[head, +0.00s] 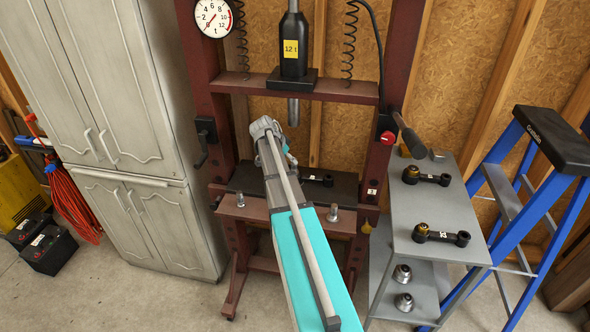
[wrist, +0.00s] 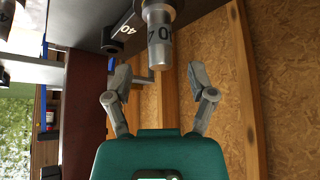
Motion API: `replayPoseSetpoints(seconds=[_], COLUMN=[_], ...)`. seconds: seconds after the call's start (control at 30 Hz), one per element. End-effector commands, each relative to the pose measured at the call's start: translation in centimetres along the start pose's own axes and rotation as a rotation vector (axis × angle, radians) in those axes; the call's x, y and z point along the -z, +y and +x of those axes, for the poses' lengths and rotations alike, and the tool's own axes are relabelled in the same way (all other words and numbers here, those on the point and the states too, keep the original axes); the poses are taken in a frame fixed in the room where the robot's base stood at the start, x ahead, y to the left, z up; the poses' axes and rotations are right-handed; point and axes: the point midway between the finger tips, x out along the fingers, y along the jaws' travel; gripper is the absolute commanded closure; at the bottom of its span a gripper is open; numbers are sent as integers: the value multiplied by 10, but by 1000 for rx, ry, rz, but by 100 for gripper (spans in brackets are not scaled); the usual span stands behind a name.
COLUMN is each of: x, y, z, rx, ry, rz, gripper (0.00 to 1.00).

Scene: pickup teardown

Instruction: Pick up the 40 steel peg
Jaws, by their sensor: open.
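The two fingers are spread wide, one on each side, with a gap to the peg. A black link (wrist: 122,32) marked "40" is beside the peg; whether they touch is unclear. In the head view, a black link (head: 318,179) lies on the press bed, and my arm hides the peg and the gripper fingers.
The red press frame (head: 371,150) rises on both sides, with its steel ram (head: 293,111) above the bed. A grey shelf stand (head: 415,225) on the right holds black links and metal fittings. A blue ladder (head: 500,185) stands beyond it. A grey cabinet (head: 105,110) is left.

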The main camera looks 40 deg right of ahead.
Motion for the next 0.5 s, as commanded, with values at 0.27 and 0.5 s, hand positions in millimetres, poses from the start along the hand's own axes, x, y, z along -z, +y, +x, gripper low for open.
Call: replayPoseSetpoints(seconds=[0.27, 0.5], x=[0, 0], y=[0, -1], z=[1, 14], rx=[0, 0], ry=[0, 0], rz=[0, 1], gripper=[28, 28])
